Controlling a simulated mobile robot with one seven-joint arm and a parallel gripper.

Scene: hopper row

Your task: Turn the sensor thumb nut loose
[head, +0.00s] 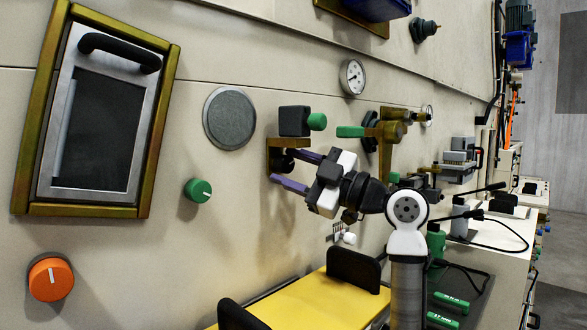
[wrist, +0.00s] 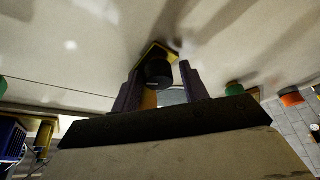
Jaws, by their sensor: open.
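The sensor (head: 294,121) is a dark box with a green end on a brass bracket (head: 277,143) on the wall. Below the bracket is a black round nut (head: 281,161), which I take to be the thumb nut. It also shows in the wrist view as a dark cylinder (wrist: 158,73) under the brass bracket (wrist: 165,50). My gripper (head: 287,166) is open, with its purple fingers pointing at the nut. In the wrist view the nut appears between the fingertips (wrist: 159,70). I cannot tell whether either finger touches it. The sensor box is hidden in the wrist view.
A green-handled brass valve (head: 383,133) is close to the right of the sensor. A round grey disc (head: 230,118) and a green knob (head: 198,190) are on the wall to the left. A yellow surface with black handles (head: 310,302) lies below my arm.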

